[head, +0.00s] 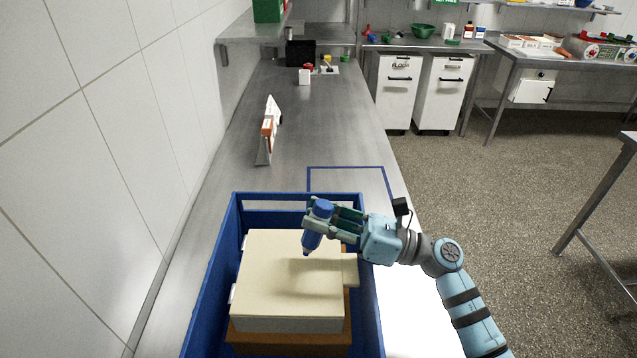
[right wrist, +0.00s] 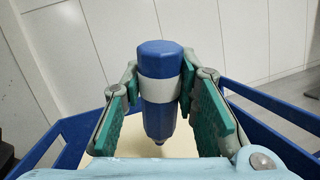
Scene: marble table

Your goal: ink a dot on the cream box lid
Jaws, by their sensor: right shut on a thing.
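A blue marker with a pale band (head: 317,226) is held tip-down in my right gripper (head: 322,220). In the right wrist view the marker (right wrist: 160,90) stands upright between the two green-padded fingers (right wrist: 158,95). Its tip is over the cream box lid (head: 285,262), near the lid's right side; I cannot tell if the tip touches it. The cream box lies inside a blue crate (head: 236,225), on top of a brown box (head: 290,340). No mark shows on the visible part of the lid. My left gripper is out of view.
The crate's walls rise around the boxes. A blue outlined rectangle (head: 345,168) lies on the metal counter (head: 330,120) behind the crate. A small stand with an orange and white item (head: 268,130) is farther back. A tiled wall runs along the left.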

